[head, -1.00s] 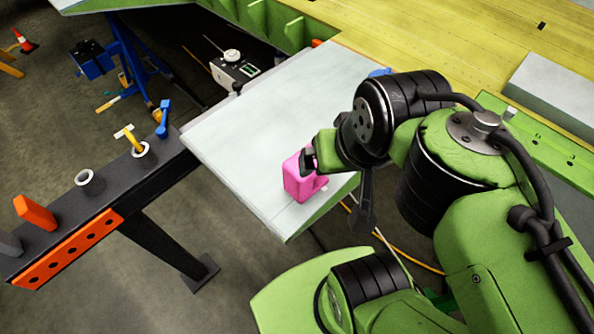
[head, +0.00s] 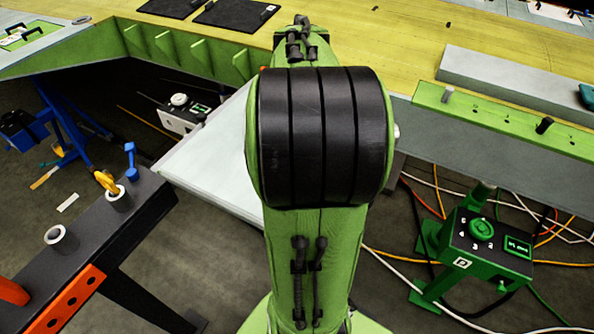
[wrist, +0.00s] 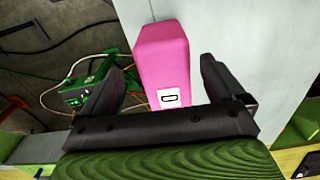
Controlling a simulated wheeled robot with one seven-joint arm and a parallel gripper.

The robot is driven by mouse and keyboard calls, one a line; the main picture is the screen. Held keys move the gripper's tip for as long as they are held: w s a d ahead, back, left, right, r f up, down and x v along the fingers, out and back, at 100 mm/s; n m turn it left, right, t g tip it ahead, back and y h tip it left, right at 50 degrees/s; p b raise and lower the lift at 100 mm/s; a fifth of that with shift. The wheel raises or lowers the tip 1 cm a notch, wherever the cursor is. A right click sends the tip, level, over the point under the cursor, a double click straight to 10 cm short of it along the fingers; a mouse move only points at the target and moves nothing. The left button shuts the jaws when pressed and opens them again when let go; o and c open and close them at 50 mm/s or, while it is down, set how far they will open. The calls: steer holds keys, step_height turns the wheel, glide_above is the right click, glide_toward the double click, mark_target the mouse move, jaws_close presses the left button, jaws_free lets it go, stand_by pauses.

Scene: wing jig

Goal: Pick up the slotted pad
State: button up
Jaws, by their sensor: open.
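A pink block (wrist: 162,60) with a white label bearing a dark oval mark shows in the wrist view; I cannot tell for certain that it is the slotted pad. My gripper (wrist: 160,78) is open, with one dark finger on each side of the block and a gap visible at the left. Contact with the right finger is unclear. The block's lower end is hidden behind the gripper's palm. In the head view my arm hides both the block and my gripper.
The pale panel (head: 205,175) lies partly behind my arm. A dark rail with an orange plate (head: 72,305) and cup-like fittings stands at left. A green control box (head: 485,240) and loose cables are at right. A long grey-topped bar (head: 510,75) lies back right.

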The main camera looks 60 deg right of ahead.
steer(key=f, duration=0.4)
steer(key=f+b, duration=0.1)
steer(key=f, duration=0.1)
steer(key=shift+w+f, duration=0.3)
steer(key=shift+c, duration=0.3)
